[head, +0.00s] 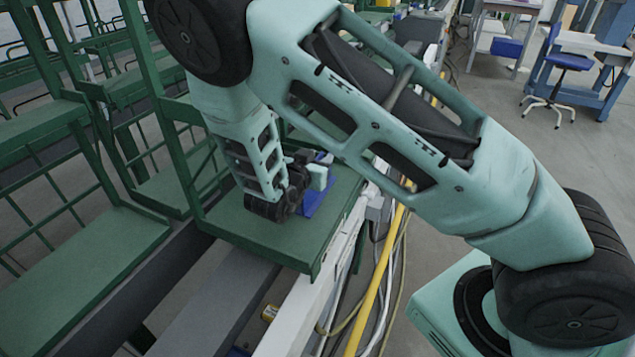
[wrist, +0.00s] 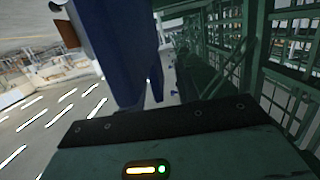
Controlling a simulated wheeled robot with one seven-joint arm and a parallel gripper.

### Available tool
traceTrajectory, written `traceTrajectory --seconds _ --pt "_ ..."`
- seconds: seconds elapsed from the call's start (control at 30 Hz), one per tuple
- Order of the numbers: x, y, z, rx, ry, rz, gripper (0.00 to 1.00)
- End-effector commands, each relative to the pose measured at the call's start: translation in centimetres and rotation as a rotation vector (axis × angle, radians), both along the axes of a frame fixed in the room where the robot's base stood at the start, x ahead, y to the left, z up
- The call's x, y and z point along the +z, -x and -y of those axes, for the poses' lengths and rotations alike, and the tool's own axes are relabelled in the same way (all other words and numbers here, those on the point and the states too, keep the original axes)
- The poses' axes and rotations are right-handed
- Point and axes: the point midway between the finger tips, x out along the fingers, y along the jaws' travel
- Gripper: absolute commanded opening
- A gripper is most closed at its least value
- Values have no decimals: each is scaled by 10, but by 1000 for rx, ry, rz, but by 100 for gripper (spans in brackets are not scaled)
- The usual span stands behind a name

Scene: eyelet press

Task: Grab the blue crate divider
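The blue crate divider (head: 317,199) shows in the head view on the green platform, beside the end of my arm and partly hidden by it. In the wrist view a blue panel (wrist: 118,50), which looks like the divider, stands large and close in front of my gripper's housing. My gripper (head: 312,180) is at the divider in the head view, mostly covered by my own wrist. Its fingertips are not clear in either view, so I cannot tell whether they touch or enclose the divider.
The green platform (head: 245,228) belongs to a wheelless-looking frame with green bars; more green racks (head: 80,245) stand to the left. A yellow hose (head: 380,280) and cables run along the right of the white rail. A blue stool (head: 568,62) stands far off on open floor.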

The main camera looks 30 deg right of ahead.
Motion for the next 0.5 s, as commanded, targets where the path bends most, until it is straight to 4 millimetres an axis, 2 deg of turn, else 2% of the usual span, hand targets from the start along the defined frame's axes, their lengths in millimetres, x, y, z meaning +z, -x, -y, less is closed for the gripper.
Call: traceTrajectory --seconds 0.03,0.13,0.5 --pt "0 0 0 0 0 0 27" --pt "0 0 0 0 0 0 0" --pt "1 0 0 0 0 0 0"
